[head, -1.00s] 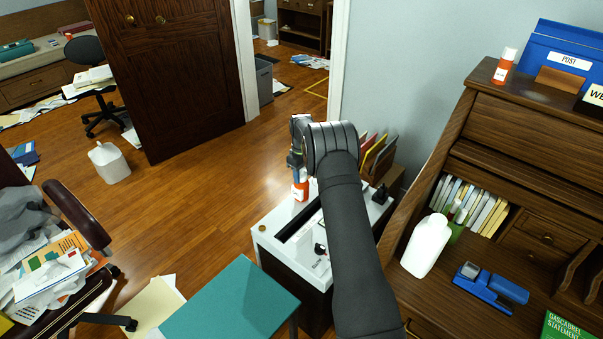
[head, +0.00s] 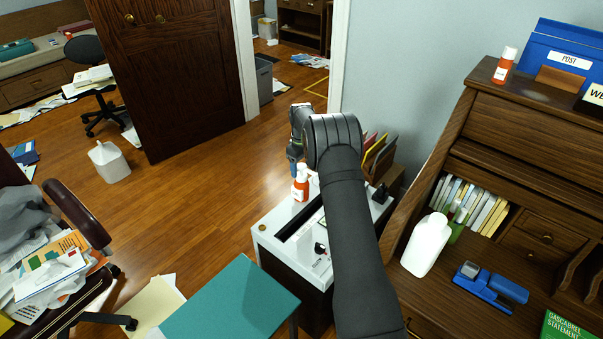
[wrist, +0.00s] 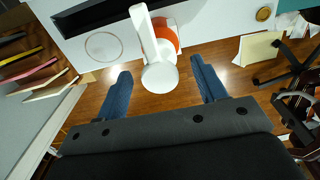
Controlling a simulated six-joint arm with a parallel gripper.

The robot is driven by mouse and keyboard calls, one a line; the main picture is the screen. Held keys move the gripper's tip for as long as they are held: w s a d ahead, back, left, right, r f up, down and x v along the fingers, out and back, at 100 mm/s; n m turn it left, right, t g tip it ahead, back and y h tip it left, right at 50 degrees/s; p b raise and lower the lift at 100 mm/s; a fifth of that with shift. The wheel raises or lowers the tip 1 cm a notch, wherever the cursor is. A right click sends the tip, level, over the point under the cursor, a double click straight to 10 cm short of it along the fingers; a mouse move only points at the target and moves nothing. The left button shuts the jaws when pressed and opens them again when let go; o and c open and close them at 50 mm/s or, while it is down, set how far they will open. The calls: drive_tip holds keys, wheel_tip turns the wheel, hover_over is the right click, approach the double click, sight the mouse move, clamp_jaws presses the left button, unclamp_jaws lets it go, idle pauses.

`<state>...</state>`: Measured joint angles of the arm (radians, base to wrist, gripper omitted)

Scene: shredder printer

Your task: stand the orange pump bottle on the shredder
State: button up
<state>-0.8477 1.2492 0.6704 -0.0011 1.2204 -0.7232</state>
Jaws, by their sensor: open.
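The orange pump bottle (head: 300,187) with a white pump top stands upright on the white top of the shredder (head: 268,233), near its far left edge. In the wrist view the bottle's orange body (wrist: 170,36) shows under its white pump head (wrist: 160,75). My gripper (head: 295,158) is just above and behind the bottle. In the wrist view its two blue fingers (wrist: 163,85) are wide apart, with the pump head between them and not touching either one. The shredder's top (wrist: 215,25) is under the bottle.
A second orange bottle (head: 504,66) with a white cap stands on top of the wooden desk (head: 520,120). A white bottle (head: 427,245) and a blue stapler (head: 490,288) are on the desk surface. A teal panel (head: 235,305) is in front of the shredder.

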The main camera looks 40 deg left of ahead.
wheel_tip(320, 180, up, 13)
idle(0.5)
approach(301, 186)
drive_tip(key=f, duration=0.2)
drive_tip(key=w+a+f, duration=0.1)
drive_tip(key=f, duration=0.1)
drive_tip(key=w+f, duration=0.1)
drive_tip(key=f, duration=0.1)
drive_tip(key=shift+a, duration=0.2)
drive_tip(key=shift+r, duration=0.15)
